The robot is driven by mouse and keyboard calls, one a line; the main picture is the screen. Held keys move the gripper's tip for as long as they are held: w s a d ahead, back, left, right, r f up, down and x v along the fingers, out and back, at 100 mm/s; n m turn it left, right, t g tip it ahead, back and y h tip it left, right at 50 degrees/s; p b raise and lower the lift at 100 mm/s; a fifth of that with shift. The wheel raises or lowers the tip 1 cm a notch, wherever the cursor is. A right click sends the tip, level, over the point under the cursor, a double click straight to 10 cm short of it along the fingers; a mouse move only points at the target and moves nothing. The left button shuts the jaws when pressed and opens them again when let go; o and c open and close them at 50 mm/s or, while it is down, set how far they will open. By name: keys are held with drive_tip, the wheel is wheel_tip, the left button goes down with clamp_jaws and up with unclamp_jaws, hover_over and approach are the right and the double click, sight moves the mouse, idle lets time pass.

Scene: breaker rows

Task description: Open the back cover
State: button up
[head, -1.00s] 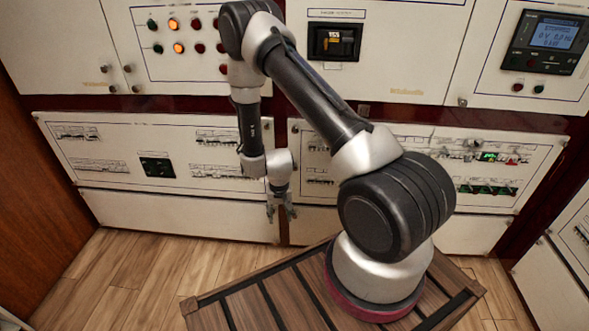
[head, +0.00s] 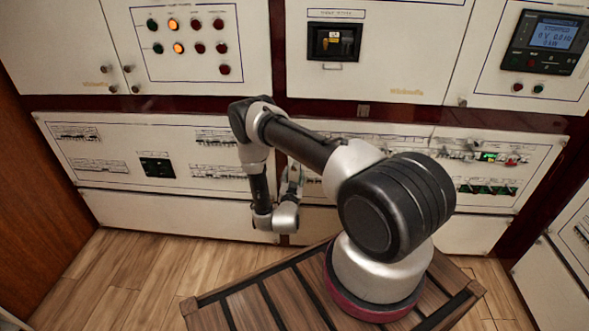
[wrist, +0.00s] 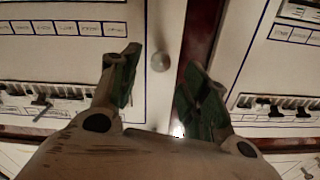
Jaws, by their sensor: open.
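White cover panels with breaker rows fill the lower wall: a left one (head: 110,180) and a right one (head: 545,155); I cannot tell which is the back cover. In the wrist view a round metal knob (wrist: 161,62) sits near the edge of a white panel (wrist: 60,52), beside a dark red strip. My gripper (wrist: 158,72) is open, with the knob showing between its fingertips. Contact cannot be judged. In the head view my gripper (head: 296,172) is partly hidden by my arm, in front of the seam between the lower panels.
Breaker rows (wrist: 280,105) flank the red strip (wrist: 203,45) in the wrist view. Above in the head view are a panel of lamps and buttons (head: 189,40), a dark recessed unit (head: 334,41) and a display (head: 548,38). Wooden floor (head: 130,260) is clear at lower left.

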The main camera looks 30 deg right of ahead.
drive_tip(key=x, duration=0.5)
drive_tip(key=shift+w+d, duration=0.15)
drive_tip(key=shift+w, duration=0.1)
clamp_jaws()
